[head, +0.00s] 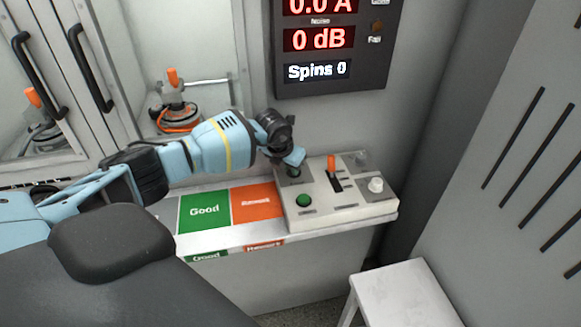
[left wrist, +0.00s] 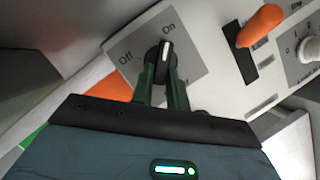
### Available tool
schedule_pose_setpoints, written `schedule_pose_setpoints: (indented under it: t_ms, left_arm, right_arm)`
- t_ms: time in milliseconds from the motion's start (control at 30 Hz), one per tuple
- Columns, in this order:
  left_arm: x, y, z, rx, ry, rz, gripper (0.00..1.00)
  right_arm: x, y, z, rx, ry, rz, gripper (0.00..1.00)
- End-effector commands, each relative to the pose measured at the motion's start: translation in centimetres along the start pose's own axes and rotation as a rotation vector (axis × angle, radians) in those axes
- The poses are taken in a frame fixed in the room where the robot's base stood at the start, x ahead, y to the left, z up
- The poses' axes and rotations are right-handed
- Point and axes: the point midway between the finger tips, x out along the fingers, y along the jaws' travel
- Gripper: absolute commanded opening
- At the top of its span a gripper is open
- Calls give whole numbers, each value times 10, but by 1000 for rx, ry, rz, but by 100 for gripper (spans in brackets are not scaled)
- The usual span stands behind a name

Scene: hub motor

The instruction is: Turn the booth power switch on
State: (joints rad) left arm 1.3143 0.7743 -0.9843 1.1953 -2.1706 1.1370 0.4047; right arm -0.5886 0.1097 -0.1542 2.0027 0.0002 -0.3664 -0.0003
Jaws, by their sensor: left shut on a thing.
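The booth power switch is a black rotary knob (left wrist: 165,53) with a white pointer line, on a grey plate (left wrist: 193,68) marked Off and On in the left wrist view. The pointer line points up toward the On label. My left gripper (left wrist: 163,78) is shut on the knob, with one dark green finger on each side. In the head view the left gripper (head: 294,166) reaches down to the back left corner of the control box (head: 345,212) and mostly hides the knob there. My right gripper is not in view.
The box also carries an orange lever (head: 331,166), a green button (head: 304,201) and a white knob (head: 376,185). Green Good (head: 204,211) and orange Rework (head: 257,202) areas lie left of it. A display (head: 320,38) reads 0.0 A, 0 dB, Spins 0. A white stool (head: 405,295) stands in front.

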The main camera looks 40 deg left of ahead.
Motion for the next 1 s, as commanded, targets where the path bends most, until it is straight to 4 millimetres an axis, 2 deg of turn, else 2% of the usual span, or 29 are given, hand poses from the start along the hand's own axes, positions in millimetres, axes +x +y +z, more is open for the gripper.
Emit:
schedule_pose_setpoints:
  t_ms: [233, 267, 400, 767, 867, 1000]
  left_arm:
    - [0, 0, 0, 2, 1, 0, 0]
    - [0, 0, 0, 2, 1, 0, 18]
    - [0, 0, 0, 2, 1, 1, 36]
    - [-4, 0, 0, 0, 0, 1, 37]
    - [-14, 1, 1, 0, -3, 1, 37]
    - [-39, 1, 2, 1, -6, 1, 37]
  right_arm:
    - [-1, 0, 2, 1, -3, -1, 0]
    - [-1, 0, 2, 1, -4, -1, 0]
    - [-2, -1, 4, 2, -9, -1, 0]
    - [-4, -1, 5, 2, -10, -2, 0]
    - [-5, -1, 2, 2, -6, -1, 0]
    - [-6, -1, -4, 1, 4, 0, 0]
